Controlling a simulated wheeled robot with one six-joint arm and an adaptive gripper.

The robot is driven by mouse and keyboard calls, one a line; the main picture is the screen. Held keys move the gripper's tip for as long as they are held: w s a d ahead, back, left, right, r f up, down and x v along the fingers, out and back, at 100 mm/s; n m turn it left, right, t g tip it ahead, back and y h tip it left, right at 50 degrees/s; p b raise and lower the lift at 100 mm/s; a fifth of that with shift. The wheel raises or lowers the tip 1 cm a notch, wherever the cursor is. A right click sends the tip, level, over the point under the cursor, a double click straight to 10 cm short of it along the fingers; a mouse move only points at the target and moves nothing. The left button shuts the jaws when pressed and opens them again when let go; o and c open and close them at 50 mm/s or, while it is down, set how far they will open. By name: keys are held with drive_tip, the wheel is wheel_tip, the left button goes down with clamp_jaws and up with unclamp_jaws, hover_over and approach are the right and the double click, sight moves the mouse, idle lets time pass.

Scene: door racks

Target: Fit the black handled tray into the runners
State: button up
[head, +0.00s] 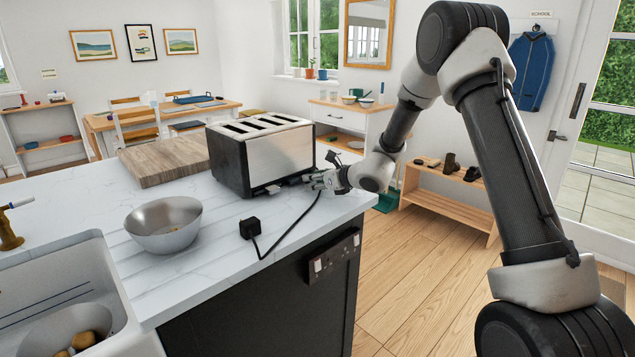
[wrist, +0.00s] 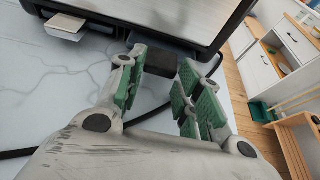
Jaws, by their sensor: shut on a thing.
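The black tray handle (wrist: 155,60) shows between my fingertips in the wrist view, low at the toaster's near edge. My gripper (wrist: 163,68) is shut on it, with green pads on both sides. The rest of the tray and the runners are hidden under the toaster, so I cannot tell how far in the tray sits. The toaster (head: 280,158) is silver and black with several slots and stands on the white counter. In the head view my gripper (head: 314,181) is at the toaster's lower right front corner, and the tray is too small to make out.
A black cable with a plug (head: 250,228) lies on the counter (head: 215,262) and passes near my gripper. A metal bowl (head: 165,225), a wooden board (head: 163,161) and a sink (head: 62,270) are to the left. The counter's right edge is close to my gripper.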

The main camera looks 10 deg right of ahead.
drive_tip(key=shift+w+a, duration=0.65)
drive_tip(key=shift+w, duration=0.2)
drive_tip(key=o, duration=1.3)
drive_tip(key=v, duration=1.2)
drive_tip(key=shift+f, duration=0.1)
